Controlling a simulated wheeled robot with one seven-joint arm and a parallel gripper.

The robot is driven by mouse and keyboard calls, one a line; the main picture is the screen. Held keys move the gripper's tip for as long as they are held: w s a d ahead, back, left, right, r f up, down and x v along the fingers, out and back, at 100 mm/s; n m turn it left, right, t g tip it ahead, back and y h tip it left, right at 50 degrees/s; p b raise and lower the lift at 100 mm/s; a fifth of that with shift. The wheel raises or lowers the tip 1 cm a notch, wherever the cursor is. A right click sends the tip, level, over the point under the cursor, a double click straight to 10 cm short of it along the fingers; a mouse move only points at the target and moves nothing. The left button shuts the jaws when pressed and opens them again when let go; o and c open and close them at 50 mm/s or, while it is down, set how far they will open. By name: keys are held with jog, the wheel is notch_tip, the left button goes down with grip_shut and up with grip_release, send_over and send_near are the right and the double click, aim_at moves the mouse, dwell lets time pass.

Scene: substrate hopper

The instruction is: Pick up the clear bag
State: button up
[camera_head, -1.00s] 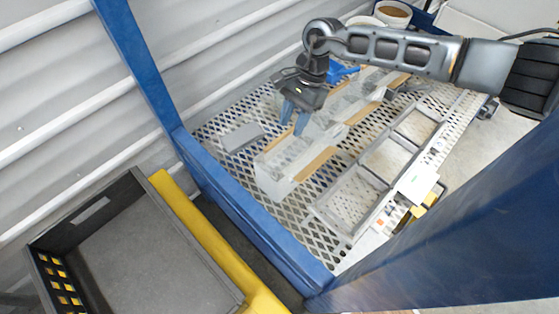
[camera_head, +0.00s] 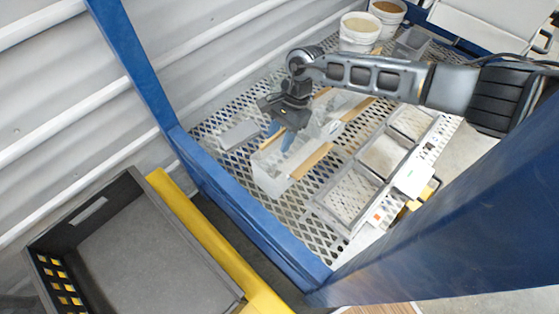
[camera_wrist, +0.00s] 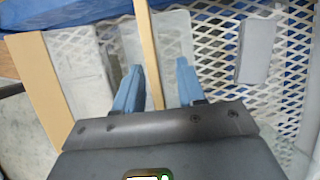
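My gripper (camera_head: 281,138) points down over the mesh table, with its blue fingers apart. In the wrist view my gripper (camera_wrist: 160,88) is open, with one finger on each side of a thin wooden strip (camera_wrist: 149,50). A clear, see-through item, which looks like the clear bag (camera_wrist: 174,40), lies just ahead of the fingers against the strip. It is faint against the mesh, and I cannot tell whether the fingers touch it. In the head view the clear material below my gripper cannot be told apart surely from the pale, wood-edged trough (camera_head: 272,180).
The mesh table (camera_head: 312,205) carries a grey block (camera_head: 239,134) left of my gripper and a row of grey trays (camera_head: 348,194) to the right. White buckets (camera_head: 360,32) stand behind. A blue post (camera_head: 135,65) and a black crate (camera_head: 50,238) are at the left.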

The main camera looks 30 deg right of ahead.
jog(key=shift+f, duration=0.25)
dwell(0.3)
grip_shut()
dwell(0.5)
